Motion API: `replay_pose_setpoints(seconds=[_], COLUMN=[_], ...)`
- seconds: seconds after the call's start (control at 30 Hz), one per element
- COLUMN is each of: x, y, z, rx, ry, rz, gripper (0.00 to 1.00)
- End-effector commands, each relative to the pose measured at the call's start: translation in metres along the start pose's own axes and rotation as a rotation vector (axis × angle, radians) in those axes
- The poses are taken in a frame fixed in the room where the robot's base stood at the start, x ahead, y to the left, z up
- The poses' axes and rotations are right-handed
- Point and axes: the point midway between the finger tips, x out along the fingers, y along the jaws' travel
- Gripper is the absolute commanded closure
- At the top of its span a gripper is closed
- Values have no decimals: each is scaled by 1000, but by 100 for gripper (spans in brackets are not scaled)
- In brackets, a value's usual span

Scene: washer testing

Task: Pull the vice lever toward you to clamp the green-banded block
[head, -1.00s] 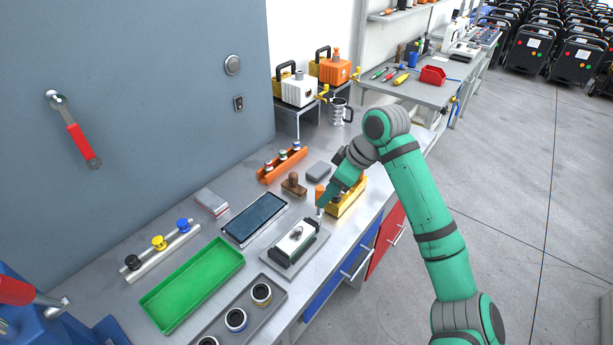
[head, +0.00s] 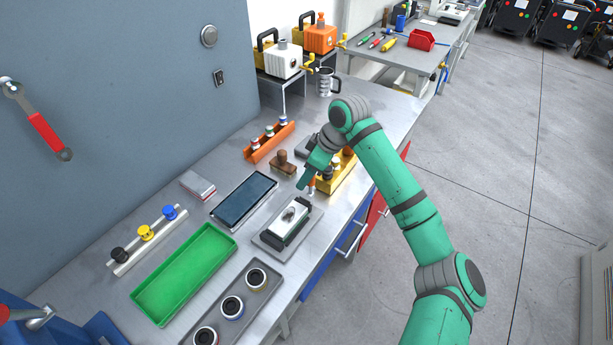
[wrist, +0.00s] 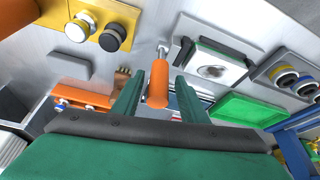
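The vice (head: 268,243) is a grey plate with dark jaws on the table, also in the wrist view (wrist: 249,68). A white block (head: 290,217) with a dark round mark sits between the jaws; green edges show on it in the wrist view (wrist: 212,68). The vice lever has an orange grip (wrist: 158,82) on a metal rod, rising at the plate's far right side. My gripper (wrist: 157,88) has its two green fingers on either side of the orange grip, with gaps visible. In the head view my gripper (head: 306,182) partly hides the lever.
A yellow holder (head: 335,178) with knobs stands close to the right of my gripper. A wooden stamp (head: 283,166), a dark tablet (head: 243,199), a green tray (head: 186,277) and a grey tray of rings (head: 259,298) surround the vice. An orange rack (head: 266,143) stands behind.

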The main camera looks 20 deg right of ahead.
Motion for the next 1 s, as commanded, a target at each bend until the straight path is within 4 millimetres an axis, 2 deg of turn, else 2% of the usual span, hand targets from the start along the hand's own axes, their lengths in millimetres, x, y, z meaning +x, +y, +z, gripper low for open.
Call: replay_pose_setpoints(seconds=[0.2,0.47,0.63,1.0], x=[12,13,13,10], y=[1,0,0,3], z=[2,1,0,4], rx=[2,1,1,5], ry=[0,0,1,36], rz=[1,1,1,8], gripper=[61,61,100,100])
